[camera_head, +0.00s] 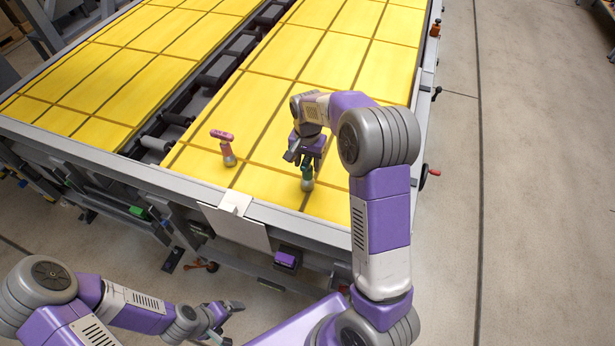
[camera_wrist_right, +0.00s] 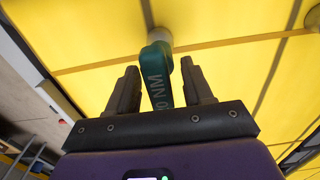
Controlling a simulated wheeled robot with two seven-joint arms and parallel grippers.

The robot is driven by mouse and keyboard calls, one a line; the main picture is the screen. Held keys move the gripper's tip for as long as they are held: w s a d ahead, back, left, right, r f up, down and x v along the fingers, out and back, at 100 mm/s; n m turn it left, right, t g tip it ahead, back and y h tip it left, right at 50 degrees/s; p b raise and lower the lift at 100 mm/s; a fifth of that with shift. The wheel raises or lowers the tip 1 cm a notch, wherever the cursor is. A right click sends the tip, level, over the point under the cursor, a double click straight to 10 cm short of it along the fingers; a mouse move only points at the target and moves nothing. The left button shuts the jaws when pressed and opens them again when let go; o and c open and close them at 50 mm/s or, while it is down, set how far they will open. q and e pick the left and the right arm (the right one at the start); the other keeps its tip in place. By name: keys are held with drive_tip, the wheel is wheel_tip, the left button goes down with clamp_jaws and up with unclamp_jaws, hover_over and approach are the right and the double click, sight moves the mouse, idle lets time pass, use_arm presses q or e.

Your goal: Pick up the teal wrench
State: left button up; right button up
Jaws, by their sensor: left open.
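The teal wrench (camera_head: 307,170) stands near the front of the right yellow panel, its lower end at a small grey base. My right gripper (camera_head: 304,157) is directly above it and partly hides it. In the right wrist view the teal wrench (camera_wrist_right: 158,78), with white lettering, lies between the two fingers of my right gripper (camera_wrist_right: 158,66). Gaps show on both sides, so the fingers are open and apart from it. My left gripper (camera_head: 225,307) is open and empty, low in front of the table, away from the wrench.
A pink-red tool (camera_head: 222,135) on a grey base (camera_head: 229,159) stands left of the wrench on the same panel. The yellow panels (camera_head: 335,60) have dark grid lines. A roller gap (camera_head: 215,80) separates them. A metal frame edge (camera_head: 330,227) runs along the front.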

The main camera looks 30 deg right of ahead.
clamp_jaws()
drive_tip(key=shift+r, duration=0.15)
wheel_tip(320, 180, up, 10)
drive_tip(key=shift+f, duration=0.1)
idle(0.4)
drive_tip(key=c, duration=0.6)
unclamp_jaws()
clamp_jaws()
